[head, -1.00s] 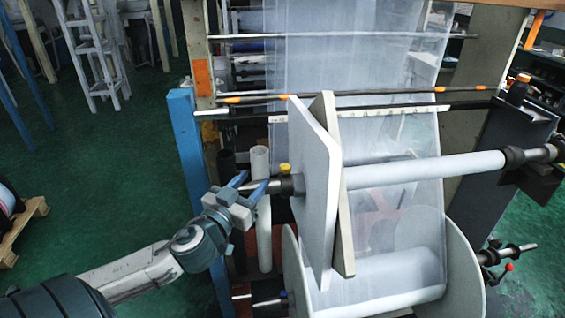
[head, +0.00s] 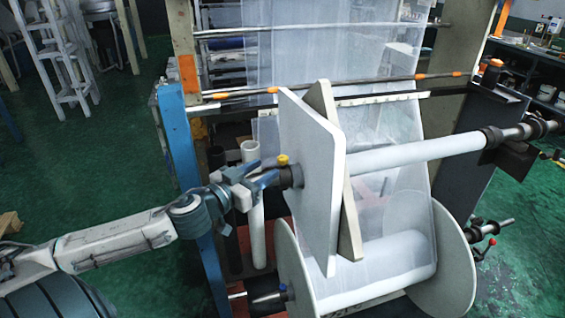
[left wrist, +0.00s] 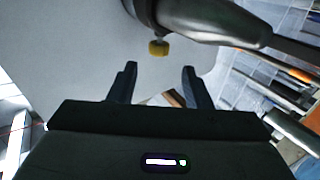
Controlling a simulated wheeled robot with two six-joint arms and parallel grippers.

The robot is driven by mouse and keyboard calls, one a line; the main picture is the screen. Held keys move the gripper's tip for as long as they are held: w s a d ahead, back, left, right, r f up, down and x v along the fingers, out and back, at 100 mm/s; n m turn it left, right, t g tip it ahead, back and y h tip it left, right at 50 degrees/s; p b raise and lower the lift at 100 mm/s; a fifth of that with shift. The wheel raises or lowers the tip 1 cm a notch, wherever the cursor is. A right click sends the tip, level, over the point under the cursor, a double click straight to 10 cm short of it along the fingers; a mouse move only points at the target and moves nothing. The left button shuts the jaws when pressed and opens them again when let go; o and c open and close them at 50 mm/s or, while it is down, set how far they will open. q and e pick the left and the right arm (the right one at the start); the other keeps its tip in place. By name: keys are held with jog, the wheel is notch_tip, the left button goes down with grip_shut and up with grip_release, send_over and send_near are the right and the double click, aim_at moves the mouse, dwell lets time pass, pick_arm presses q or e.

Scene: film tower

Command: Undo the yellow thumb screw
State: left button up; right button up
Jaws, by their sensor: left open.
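The yellow thumb screw (head: 283,160) sits on top of the dark collar (head: 290,176) at the left end of the upper shaft, against the white square plate (head: 312,185). My left gripper (head: 262,172) is just left of the collar, with its blue fingers apart. In the left wrist view the thumb screw (left wrist: 159,47) stands out from the collar, beyond the fingertips and roughly between them. The left gripper (left wrist: 160,75) is open there and holds nothing. My right gripper does not show.
A blue post (head: 180,140) stands close to my left arm. A white upright tube (head: 255,215) is below the gripper. A film roll with large round flanges (head: 445,260) lies under the shaft.

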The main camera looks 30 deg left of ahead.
aim_at(280, 160)
pick_arm(q)
jog(key=shift+w, duration=0.65)
jog(key=w, duration=0.2)
jog(key=shift+w+d+r, duration=0.1)
jog(key=shift+w+d, duration=0.2)
jog(key=shift+w, duration=0.05)
jog(key=shift+w+d+p, duration=0.2)
jog(key=shift+w, duration=0.75)
jog(key=shift+w+d+p, duration=0.15)
jog(key=shift+w+d, duration=0.05)
jog(key=shift+w, duration=0.75)
jog(key=shift+c, duration=0.4)
jog(key=c, duration=0.9)
